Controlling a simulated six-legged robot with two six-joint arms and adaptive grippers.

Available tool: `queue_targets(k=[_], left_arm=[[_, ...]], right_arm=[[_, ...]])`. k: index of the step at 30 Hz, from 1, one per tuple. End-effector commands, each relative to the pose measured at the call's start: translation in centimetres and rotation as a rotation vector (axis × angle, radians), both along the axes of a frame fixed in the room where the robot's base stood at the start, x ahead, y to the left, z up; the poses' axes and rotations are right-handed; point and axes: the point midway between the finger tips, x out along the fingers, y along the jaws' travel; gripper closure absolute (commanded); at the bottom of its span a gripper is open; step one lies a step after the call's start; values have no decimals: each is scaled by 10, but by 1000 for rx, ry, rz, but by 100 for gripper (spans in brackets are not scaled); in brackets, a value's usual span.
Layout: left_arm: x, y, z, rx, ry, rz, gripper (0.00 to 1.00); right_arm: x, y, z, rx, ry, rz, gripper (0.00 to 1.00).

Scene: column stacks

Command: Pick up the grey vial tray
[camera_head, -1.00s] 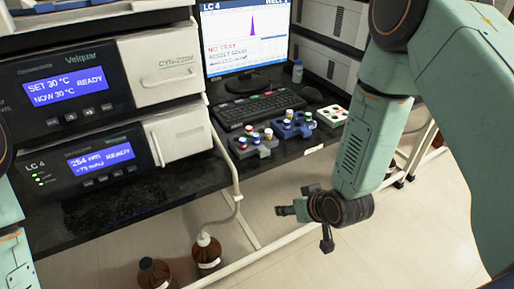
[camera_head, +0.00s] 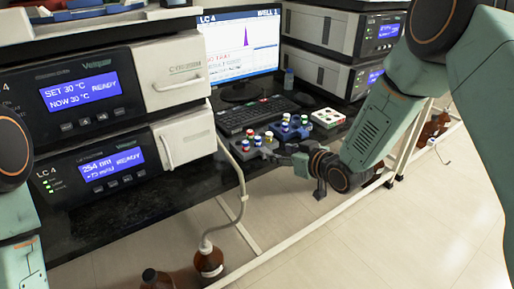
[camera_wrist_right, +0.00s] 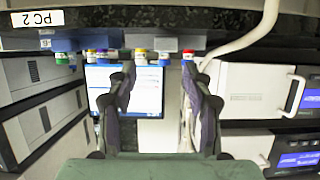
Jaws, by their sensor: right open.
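The grey vial tray (camera_head: 242,153) sits at the front of the dark bench in the head view, holding several capped vials. In the wrist view the grey tray (camera_wrist_right: 163,43) shows at the top, upside down, in front of the fingers. My right gripper (camera_head: 273,157) is just in front of and to the right of the tray, at the bench edge. The right gripper's two fingers (camera_wrist_right: 159,72) stand apart in the wrist view, with no tray held between them. Contact with the tray cannot be told. My left gripper is out of view.
A keyboard (camera_head: 257,114) and monitor (camera_head: 238,50) are behind. Instruments (camera_head: 125,160) stand left.

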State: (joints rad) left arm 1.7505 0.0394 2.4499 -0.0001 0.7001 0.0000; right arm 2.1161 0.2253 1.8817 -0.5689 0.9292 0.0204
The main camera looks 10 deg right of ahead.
Motion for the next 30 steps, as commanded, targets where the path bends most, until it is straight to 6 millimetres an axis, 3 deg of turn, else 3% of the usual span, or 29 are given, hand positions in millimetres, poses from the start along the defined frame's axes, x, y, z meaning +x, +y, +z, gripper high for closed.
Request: queue_targets(k=[13, 23, 30], left_arm=[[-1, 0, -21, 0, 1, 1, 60], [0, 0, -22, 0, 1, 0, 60], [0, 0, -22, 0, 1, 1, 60]], right_arm=[[45, 22, -28, 1, 0, 0, 49], [49, 25, -29, 1, 2, -4, 49], [49, 25, -29, 2, 3, -4, 68]])
